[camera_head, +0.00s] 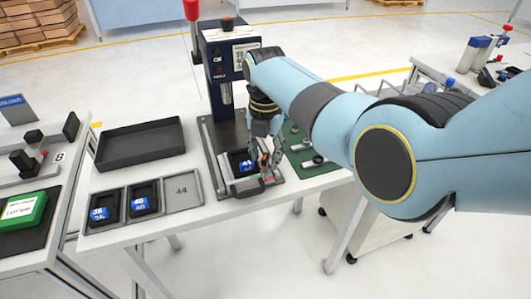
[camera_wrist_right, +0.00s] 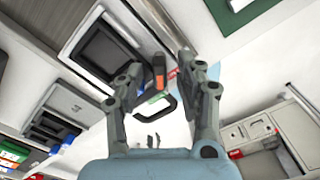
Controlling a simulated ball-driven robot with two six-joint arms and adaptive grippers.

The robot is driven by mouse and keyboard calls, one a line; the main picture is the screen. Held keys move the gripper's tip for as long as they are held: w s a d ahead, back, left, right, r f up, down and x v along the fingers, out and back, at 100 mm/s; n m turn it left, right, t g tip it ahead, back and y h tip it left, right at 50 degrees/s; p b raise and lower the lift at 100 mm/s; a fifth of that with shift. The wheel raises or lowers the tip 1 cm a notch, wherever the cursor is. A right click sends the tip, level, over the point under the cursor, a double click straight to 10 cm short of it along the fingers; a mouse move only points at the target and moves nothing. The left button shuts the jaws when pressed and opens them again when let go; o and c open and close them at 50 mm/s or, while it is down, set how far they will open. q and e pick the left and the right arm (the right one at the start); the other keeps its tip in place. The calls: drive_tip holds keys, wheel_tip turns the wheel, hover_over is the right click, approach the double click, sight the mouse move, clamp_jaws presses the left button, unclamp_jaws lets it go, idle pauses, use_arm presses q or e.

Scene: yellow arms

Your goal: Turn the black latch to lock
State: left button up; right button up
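My right gripper (camera_head: 266,165) reaches down over the front of the dark press fixture in the head view. In the right wrist view the gripper (camera_wrist_right: 161,76) has its two fingers well apart. A small black piece with an orange end (camera_wrist_right: 158,70) shows between them, with no clear contact; it looks like the black latch, but I cannot be sure. A curved black piece (camera_wrist_right: 169,107) lies lower between the fingers. In the head view the latch is largely hidden by the gripper, so its angle cannot be told. My left gripper is not in view.
The blue press column (camera_head: 226,75) rises behind the fixture. A black tray (camera_head: 140,139) and a grey compartment tray (camera_head: 184,191) with dark blocks stand left. A green mat (camera_head: 312,164) lies right of the fixture, close to my arm.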

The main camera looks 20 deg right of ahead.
clamp_jaws()
drive_tip(key=shift+r, duration=0.1)
idle(0.3)
drive_tip(key=shift+m+p, duration=0.75)
drive_tip(key=shift+m, duration=0.35)
drive_tip(key=m+p, duration=0.1)
drive_tip(key=m, duration=0.1)
drive_tip(key=shift+m, duration=0.3)
drive_tip(key=m+p, duration=0.1)
drive_tip(key=m, duration=0.4)
drive_tip(key=shift+m, duration=0.4)
